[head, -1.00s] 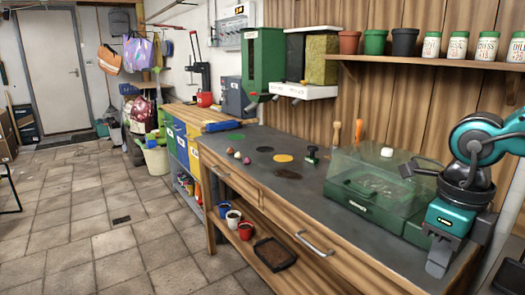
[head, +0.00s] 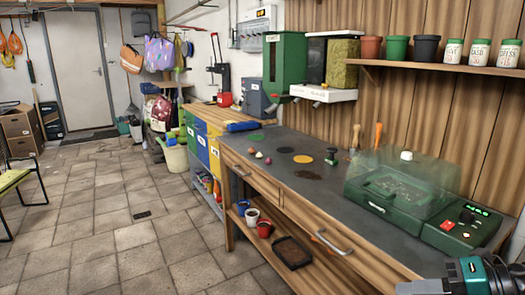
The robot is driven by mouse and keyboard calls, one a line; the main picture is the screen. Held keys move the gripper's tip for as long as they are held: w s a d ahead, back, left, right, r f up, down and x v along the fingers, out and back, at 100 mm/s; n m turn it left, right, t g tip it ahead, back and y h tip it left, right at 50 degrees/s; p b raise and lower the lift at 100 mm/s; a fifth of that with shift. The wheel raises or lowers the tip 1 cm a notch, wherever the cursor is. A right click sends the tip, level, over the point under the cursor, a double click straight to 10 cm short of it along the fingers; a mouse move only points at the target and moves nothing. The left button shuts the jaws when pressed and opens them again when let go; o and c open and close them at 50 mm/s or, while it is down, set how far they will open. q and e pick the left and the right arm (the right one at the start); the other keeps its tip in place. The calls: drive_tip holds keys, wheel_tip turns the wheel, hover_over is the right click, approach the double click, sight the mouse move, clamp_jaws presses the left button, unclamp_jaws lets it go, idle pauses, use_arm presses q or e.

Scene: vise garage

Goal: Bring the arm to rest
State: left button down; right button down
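My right arm shows only at the lower right corner of the head view, as a teal and black end. My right gripper (head: 420,287) is a grey part at the bottom edge, low in front of the workbench (head: 345,205). It is cut off by the frame, and I cannot see whether its fingers are apart. I see nothing held in the visible part. My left arm and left gripper are out of view.
A green box with a clear lid (head: 395,198) and a green control unit (head: 462,228) stand on the bench's right part. Small items and coloured discs lie farther back. A drawer handle (head: 330,243) juts from the front. The tiled floor (head: 110,225) at left is open.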

wheel_tip(320, 180, down, 12)
drive_tip(key=s+m+t+h+p, duration=0.2)
drive_tip(key=m+t+h, duration=0.5)
drive_tip(key=m, duration=1.2)
drive_tip(key=s+a+f+m+g+h, duration=0.1)
drive_tip(key=s+a+f+m+g, duration=0.1)
drive_tip(key=s+a+f+m, duration=0.4)
drive_tip(key=a+f+m, duration=0.3)
drive_tip(key=a+f, duration=0.1)
drive_tip(key=shift+s+g+h, duration=0.3)
drive_tip(key=shift+g+h, duration=0.1)
